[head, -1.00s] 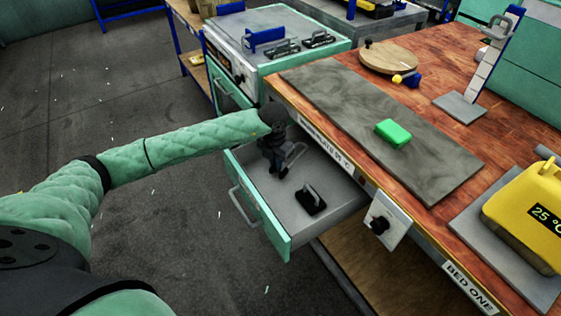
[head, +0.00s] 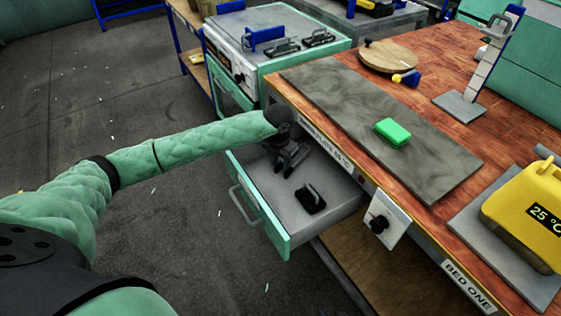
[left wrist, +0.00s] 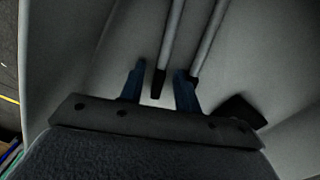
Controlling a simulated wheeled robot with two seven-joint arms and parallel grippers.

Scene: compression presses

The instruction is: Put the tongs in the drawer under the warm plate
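The drawer (head: 245,187) under the grey warm plate (head: 335,98) is pulled out. My left gripper (head: 290,160) is inside it, near its back, pointing down. In the left wrist view the blue fingers of my left gripper (left wrist: 160,88) are spread apart. The tongs (left wrist: 170,45) show there as two grey legs with black tips. One tip lies between the fingers, with space on both sides; the other is by the right finger. Whether the tongs touch the drawer floor is hard to tell. My right gripper is not in view.
A black handled block (head: 311,199) stands in the drawer, in front of my gripper. A green block (head: 392,132) lies on the plate. A knob panel (head: 383,222) is on the bench front, right of the drawer. A green cabinet (head: 232,93) stands behind.

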